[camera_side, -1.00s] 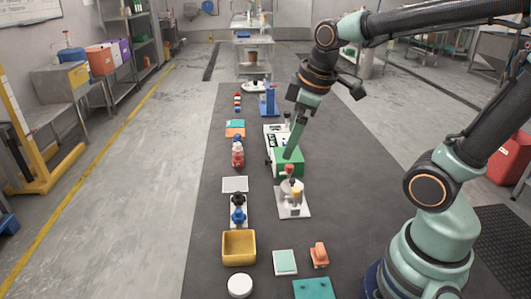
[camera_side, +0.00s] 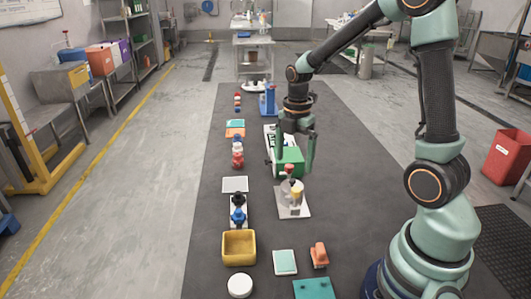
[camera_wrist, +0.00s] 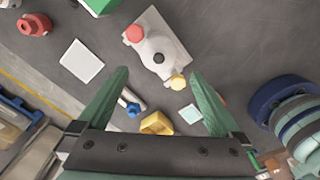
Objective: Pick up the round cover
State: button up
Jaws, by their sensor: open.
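A flat white round piece (camera_side: 240,286), which looks like the round cover, lies on the dark table at the near left end, just in front of the yellow bin (camera_side: 239,247). I cannot make it out in the wrist view. My gripper (camera_side: 294,160) points down with its fingers apart and empty, farther along the table above the green box and the grinder-like device (camera_side: 290,197). In the wrist view the two green fingers of my gripper (camera_wrist: 158,76) spread wide, with that device beyond them and the yellow bin (camera_wrist: 156,124) between them.
A teal pad (camera_side: 285,262), an orange block (camera_side: 319,255) and a teal block (camera_side: 314,289) lie near the front. A blue-and-black piece (camera_side: 238,212), a white sheet (camera_side: 235,184) and a red piece (camera_side: 237,158) line the left. The table's left strip is clear.

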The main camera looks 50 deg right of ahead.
aim_at(292, 180)
notch_tip(292, 180, down, 8)
jog(key=shift+d+f, duration=0.1)
jog(key=shift+w, duration=0.1)
dwell(0.3)
jog(key=shift+c, duration=0.3)
jog(key=c, duration=1.2)
